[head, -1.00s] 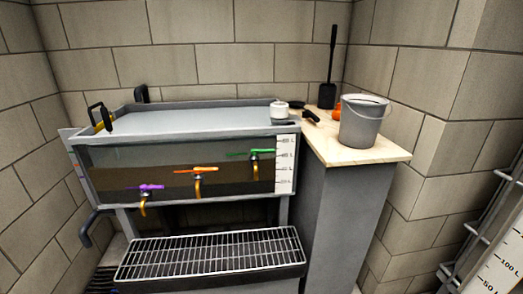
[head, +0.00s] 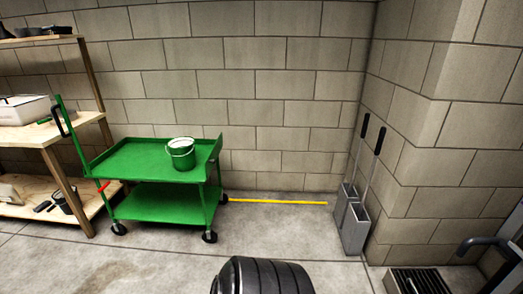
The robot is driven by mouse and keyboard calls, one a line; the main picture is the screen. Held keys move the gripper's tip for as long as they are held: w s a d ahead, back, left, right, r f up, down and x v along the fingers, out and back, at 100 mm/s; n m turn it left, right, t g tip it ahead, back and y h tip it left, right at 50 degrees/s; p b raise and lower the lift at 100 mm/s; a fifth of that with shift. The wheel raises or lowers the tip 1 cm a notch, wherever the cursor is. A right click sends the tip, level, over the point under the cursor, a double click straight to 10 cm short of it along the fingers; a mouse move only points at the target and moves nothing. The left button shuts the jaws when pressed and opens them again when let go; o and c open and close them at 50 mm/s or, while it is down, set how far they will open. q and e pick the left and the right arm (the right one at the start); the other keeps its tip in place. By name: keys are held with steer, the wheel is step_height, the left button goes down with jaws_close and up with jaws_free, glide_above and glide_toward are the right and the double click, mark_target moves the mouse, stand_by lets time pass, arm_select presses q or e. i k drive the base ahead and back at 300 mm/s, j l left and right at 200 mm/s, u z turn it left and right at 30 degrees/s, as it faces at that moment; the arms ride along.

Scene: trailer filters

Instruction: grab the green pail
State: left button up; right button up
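A green pail (head: 181,154) with a whitish rim and a wire handle stands upright on the top tray of a green cart (head: 140,158). It is near the right end of that tray. What is inside the pail is too small to tell. Neither of my grippers shows in the head view.
A wooden shelf (head: 75,122) with a white bin (head: 24,110) stands left of the cart. Long-handled dustpans (head: 355,226) stand in the right corner. A black ribbed rounded object (head: 262,277) shows at the bottom edge. Floor in front of the cart is mostly clear.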

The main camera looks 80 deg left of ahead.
mark_target(182, 149)
steer(key=u, duration=3.45)
